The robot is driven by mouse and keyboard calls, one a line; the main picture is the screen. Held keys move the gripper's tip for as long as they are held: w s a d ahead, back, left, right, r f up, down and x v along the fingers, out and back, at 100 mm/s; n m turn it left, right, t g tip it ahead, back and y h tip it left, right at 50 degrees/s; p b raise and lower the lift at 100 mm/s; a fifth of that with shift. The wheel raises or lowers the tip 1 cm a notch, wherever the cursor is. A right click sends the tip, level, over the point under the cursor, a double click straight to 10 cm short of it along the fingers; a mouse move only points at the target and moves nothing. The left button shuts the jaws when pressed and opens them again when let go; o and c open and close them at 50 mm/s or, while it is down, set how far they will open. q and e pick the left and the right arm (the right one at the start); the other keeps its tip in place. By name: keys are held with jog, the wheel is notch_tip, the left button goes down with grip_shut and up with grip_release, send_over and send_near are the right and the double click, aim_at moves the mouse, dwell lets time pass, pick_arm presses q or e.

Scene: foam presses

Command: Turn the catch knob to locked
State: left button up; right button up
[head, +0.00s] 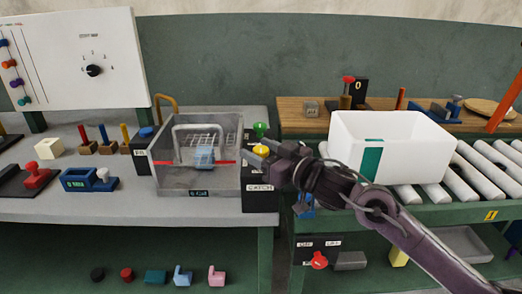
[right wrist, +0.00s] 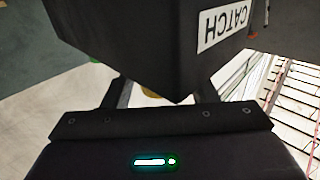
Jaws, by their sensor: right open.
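A black box (head: 261,172) stands at the right end of the grey bench, with a yellow knob (head: 261,150) and a green knob (head: 260,129) at its top. In the right wrist view a black block (right wrist: 150,35) bearing a CATCH label (right wrist: 220,30) fills the top, close to the fingers. My right gripper (head: 266,157) is open beside the yellow knob and partly overlaps the box; its fingers show in the right wrist view (right wrist: 158,92). Contact and the knob's setting cannot be told. My left gripper is out of view.
A clear-walled press (head: 170,180) with a wire handle stands left of the box. A white bin (head: 405,150) sits on rollers to the right. A red knob (head: 319,260) sits on a lower black panel. Small blocks lie on the lower shelf.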

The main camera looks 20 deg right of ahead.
jog(key=c, duration=0.9)
